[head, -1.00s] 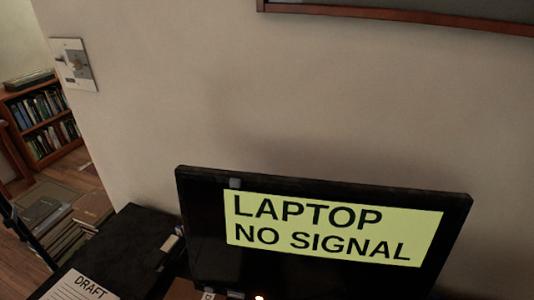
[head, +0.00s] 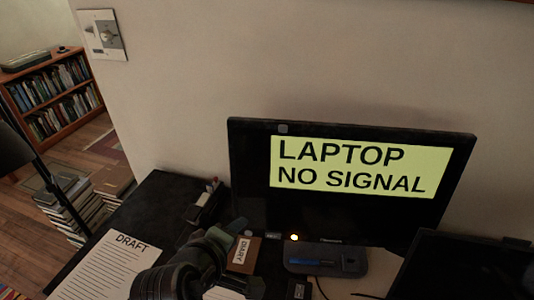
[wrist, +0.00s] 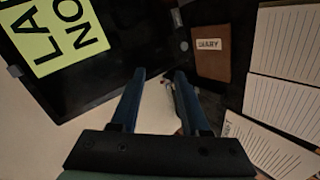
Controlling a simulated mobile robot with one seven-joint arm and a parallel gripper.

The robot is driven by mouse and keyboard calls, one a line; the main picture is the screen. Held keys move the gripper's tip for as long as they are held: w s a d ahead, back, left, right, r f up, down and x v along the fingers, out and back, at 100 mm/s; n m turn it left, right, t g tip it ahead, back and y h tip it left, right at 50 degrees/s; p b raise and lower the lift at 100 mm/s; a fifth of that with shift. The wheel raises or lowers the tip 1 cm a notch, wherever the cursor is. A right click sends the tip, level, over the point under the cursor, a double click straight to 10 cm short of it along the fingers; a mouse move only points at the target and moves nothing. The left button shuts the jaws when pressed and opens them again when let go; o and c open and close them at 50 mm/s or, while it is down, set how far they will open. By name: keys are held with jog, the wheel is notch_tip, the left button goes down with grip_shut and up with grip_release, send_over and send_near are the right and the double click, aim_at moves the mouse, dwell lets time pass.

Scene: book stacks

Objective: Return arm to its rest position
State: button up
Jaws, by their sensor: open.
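My gripper (wrist: 158,82) shows in the wrist view with its two blue fingers apart and nothing between them. Part of my arm shows in the head view at the bottom, over the dark desk (head: 150,205) and in front of the monitor (head: 350,217). The monitor reads "LAPTOP NO SIGNAL", and part of it is at the upper left of the wrist view. A brown diary (head: 243,256) lies beside my arm, partly hidden by it. It is also in the wrist view (wrist: 211,65).
Lined "DRAFT" papers (head: 105,265) lie at the desk's left. A pen holder (head: 205,203) stands by the monitor's left edge. A grey device (head: 325,260) sits below the screen, and a dark laptop (head: 465,270) is at the right. Book stacks (head: 70,210) stand on the floor.

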jog(key=w+d+r+m+t+y, duration=0.15)
jog(key=r+m+t, duration=0.3)
jog(key=r, duration=1.15)
jog(key=d+r+m+t+y, duration=0.1)
jog(key=d+r+m+t, duration=0.3)
jog(key=r, duration=1.1)
jog(key=s+r+m+t, duration=0.1)
jog(key=s+r+t, duration=0.3)
jog(key=r, duration=0.5)
jog(key=s+r+m+t+p, duration=0.1)
jog(key=s+r+t, duration=0.4)
jog(key=s+r, duration=0.3)
jog(key=shift+s+d+r+m, duration=0.25)
jog(key=shift+s+r+m, duration=0.1)
jog(key=shift+r, duration=0.6)
